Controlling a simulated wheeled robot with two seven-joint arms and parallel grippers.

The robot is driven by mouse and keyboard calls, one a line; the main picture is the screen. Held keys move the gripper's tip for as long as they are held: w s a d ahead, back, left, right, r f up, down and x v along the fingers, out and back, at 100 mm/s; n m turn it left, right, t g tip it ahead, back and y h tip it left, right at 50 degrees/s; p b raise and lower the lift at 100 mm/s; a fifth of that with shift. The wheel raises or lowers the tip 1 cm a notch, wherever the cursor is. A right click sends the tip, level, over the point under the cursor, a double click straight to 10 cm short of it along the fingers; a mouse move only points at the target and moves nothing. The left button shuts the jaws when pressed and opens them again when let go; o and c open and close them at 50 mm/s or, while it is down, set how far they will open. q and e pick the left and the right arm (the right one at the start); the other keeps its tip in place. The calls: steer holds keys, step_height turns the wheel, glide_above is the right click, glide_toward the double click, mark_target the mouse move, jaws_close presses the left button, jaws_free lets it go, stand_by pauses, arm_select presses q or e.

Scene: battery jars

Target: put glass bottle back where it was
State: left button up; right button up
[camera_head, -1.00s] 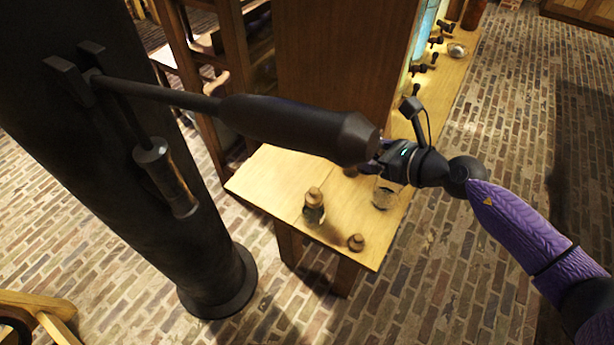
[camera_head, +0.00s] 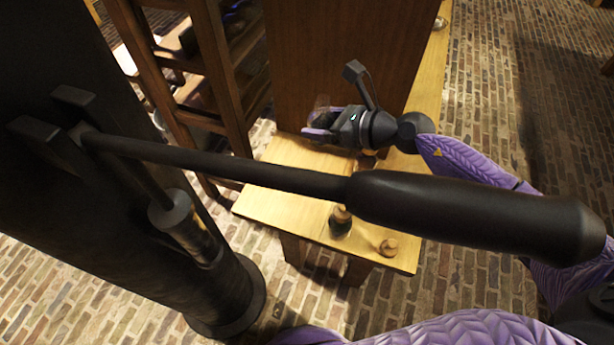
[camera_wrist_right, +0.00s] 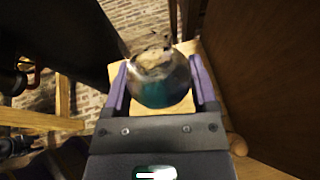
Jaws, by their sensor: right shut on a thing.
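The glass bottle (camera_wrist_right: 160,80) is a small clear, rounded vessel with a bluish-green lower part. It sits between the two purple fingers of my right gripper (camera_wrist_right: 160,70) in the right wrist view. In the head view, the right gripper (camera_head: 325,122) is shut on the bottle (camera_head: 322,103), of which only a faint glassy patch shows. They are over the far part of the wooden table (camera_head: 285,208), near the tall brown panel. From this angle I cannot tell whether the bottle touches the tabletop. My left gripper is out of view.
A small corked bottle (camera_head: 340,221) and a separate wooden stopper (camera_head: 389,247) stand near the table's front edge. A black column (camera_head: 100,190) with a long handle (camera_head: 450,211) crosses the foreground. A brown panel (camera_head: 330,50) rises behind the gripper.

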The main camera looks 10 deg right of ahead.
steer(key=f+b, duration=0.4)
steer(key=f, duration=0.2)
steer(key=f+b, duration=0.5)
steer(key=f, duration=0.2)
steer(key=shift+s+d+b, duration=0.15)
steer(key=shift+s+b, duration=0.05)
steer(key=shift+b, duration=0.1)
steer(key=shift+f, duration=0.4)
step_height(320, 180, down, 4)
steer(key=b, duration=0.3)
steer(key=shift+r, duration=0.5)
steer(key=shift+f, duration=0.1)
steer(key=o, duration=0.9)
steer(key=shift+f, duration=0.1)
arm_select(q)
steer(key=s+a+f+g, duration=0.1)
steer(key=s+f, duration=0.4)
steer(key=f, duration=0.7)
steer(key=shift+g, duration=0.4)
arm_select(e)
steer(key=o, duration=0.3)
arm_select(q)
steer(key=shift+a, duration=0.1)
arm_select(e)
steer(key=shift+o, duration=0.2)
